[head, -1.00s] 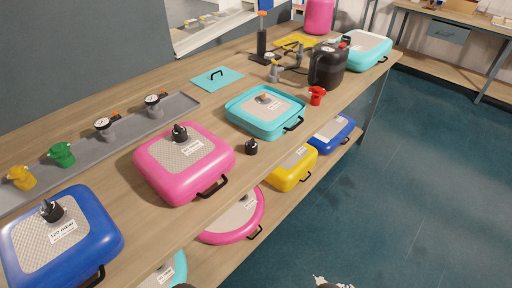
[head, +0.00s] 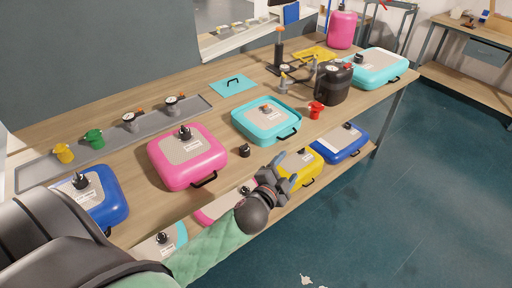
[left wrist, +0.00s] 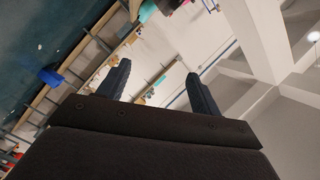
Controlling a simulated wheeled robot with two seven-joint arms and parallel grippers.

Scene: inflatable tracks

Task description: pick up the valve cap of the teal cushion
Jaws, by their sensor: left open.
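The teal cushion (head: 262,124) lies on the workbench with a grey top panel. Its valve (head: 266,109) shows bare and brownish, with no black cap on it. A small black valve cap (head: 244,151) stands on the bench between the pink and teal cushions, near the front edge. My left gripper (head: 292,157) is open and empty, in front of the bench edge, to the right of the cap and apart from it. The left wrist view shows its two spread fingers (left wrist: 158,84) with nothing between them. My right gripper is not in view.
A pink cushion (head: 188,160) and a blue cushion (head: 104,198) lie to the left, both capped. A red valve piece (head: 316,110) and a black canister (head: 334,84) stand to the right. Yellow (head: 304,168) and blue cushions lie on the lower shelf.

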